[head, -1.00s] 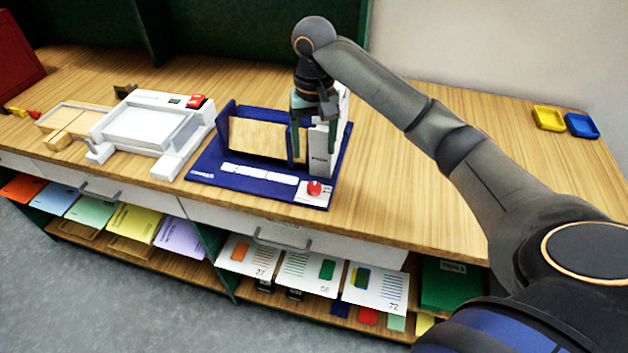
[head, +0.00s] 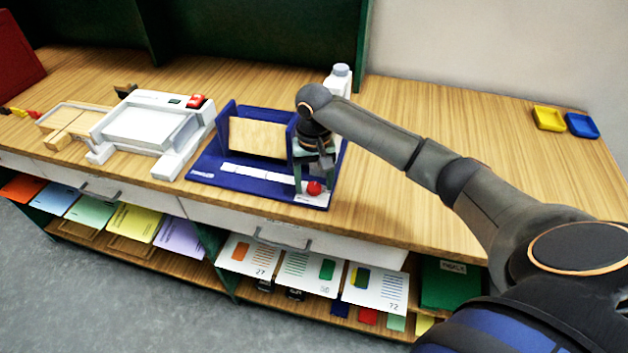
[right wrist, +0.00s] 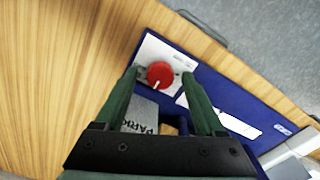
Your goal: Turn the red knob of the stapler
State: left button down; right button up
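The stapler is a blue-based machine (head: 205,172) on the wooden table, with a wooden panel (head: 257,138) and a row of white strips. Its red knob (head: 314,188) sits on a white plate at the front right corner of the base. In the right wrist view the red knob (right wrist: 160,75) lies just beyond and between the fingertips. My right gripper (head: 315,182) points down at the knob with its fingers apart, and it also shows in the right wrist view (right wrist: 161,75). Nothing is held between the fingers. Contact with the knob cannot be told. My left gripper is not in view.
A white machine (head: 140,125) with a red switch stands to the left. A white bottle-like part (head: 338,80) rises behind my right gripper. Yellow (head: 548,118) and blue (head: 582,125) trays lie at the far right. The table between is clear; shelves with papers are below.

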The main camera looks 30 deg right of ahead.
grip_shut()
dwell(0.4)
jog(key=n, duration=0.5)
jog(key=shift+r+n, duration=0.1)
jog(key=shift+n, duration=0.3)
jog(key=n, duration=1)
jog(key=shift+w+n, duration=0.1)
jog(key=shift+n, duration=2.9)
jog(key=shift+o, duration=0.2)
grip_release()
